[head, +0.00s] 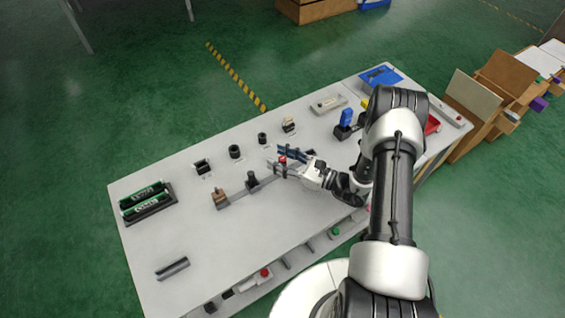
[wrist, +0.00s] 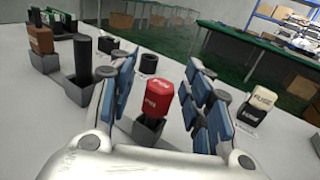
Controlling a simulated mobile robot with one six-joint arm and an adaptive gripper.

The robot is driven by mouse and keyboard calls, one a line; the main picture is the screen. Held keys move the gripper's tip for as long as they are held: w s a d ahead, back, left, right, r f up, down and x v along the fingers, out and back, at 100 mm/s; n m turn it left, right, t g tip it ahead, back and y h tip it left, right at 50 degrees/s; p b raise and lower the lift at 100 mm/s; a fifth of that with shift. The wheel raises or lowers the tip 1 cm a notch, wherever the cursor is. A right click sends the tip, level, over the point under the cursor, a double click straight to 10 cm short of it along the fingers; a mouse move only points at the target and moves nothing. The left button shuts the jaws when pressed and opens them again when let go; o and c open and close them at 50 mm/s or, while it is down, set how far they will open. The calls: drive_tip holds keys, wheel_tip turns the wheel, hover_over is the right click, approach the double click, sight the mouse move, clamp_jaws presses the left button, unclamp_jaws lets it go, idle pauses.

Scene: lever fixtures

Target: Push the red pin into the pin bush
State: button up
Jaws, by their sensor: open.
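The red pin (wrist: 158,97), a red block with white lettering, stands upright in a grey block-shaped holder (wrist: 148,131) in the wrist view. This holder may be the pin bush; I cannot tell for sure. In the head view the red pin (head: 283,160) is a small red spot between my fingers. My gripper (head: 275,157) is open around it, low over the table. In the wrist view my gripper (wrist: 157,78) has one blue-padded finger on each side of the pin, with visible gaps. The pin's lower end is hidden in the holder.
A black post (head: 252,181) and a brown-topped fixture (head: 221,198) stand left of my gripper. Black rings (head: 235,151) and a cream fuse block (head: 289,124) stand behind. A blue-topped fixture (head: 346,120) stands right of it. The table's front left (head: 225,245) is mostly clear.

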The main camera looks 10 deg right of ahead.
clamp_jaws()
idle(0.5)
